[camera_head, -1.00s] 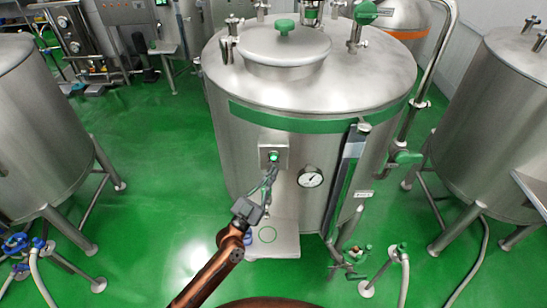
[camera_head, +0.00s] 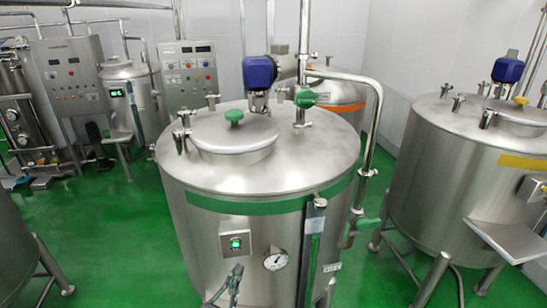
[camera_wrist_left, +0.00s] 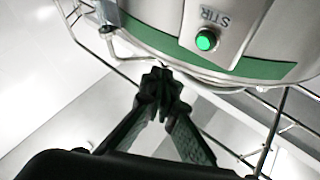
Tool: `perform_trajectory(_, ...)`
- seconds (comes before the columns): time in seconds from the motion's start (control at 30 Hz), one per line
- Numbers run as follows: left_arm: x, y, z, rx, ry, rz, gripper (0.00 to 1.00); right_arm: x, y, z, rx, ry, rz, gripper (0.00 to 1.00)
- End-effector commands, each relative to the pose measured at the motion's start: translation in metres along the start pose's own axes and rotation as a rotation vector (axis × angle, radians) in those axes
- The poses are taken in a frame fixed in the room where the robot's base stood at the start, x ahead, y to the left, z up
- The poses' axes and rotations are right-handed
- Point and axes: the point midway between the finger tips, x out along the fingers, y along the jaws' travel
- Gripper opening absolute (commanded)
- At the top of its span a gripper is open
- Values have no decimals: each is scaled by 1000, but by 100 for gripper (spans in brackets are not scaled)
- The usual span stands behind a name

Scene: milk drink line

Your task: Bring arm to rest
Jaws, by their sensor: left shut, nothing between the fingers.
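My left gripper (camera_head: 238,267) shows at the bottom of the head view, just below the button box (camera_head: 228,230) on the front of the middle steel tank (camera_head: 190,215). Its dark fingers are shut and empty. The left wrist view shows the fingertips (camera_wrist_left: 160,78) meeting. The box's lit green button (camera_wrist_left: 206,40) is beyond them and apart from them in that picture, with an upside-down STIR label. The rest of my left arm is cut off by the frame's bottom edge. My right gripper is in neither view.
A dial gauge (camera_head: 275,260) and a vertical sight tube (camera_head: 311,245) are right of the gripper. Another tank (camera_head: 440,190) stands at the right with a steel shelf (camera_head: 508,240). Control cabinets (camera_head: 190,75) line the back. Green floor (camera_head: 120,225) is open at left.

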Motion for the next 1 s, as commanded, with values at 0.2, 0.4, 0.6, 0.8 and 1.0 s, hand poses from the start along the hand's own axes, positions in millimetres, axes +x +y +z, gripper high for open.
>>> perform_trajectory(0.2, -36, 33, 34, -26, -214, 163, 0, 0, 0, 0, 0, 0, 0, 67)
perform_trajectory(0.4, -121, 44, 94, -71, -632, 259, 0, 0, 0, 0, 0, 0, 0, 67)
perform_trajectory(0.6, -246, 17, 136, -137, -1120, 167, 0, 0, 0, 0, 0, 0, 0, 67)
perform_trajectory(0.8, -341, -10, 137, -189, -1437, 9, 0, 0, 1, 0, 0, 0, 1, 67)
perform_trajectory(1.0, -408, -26, 122, -226, -1642, -139, 0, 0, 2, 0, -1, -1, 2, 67)
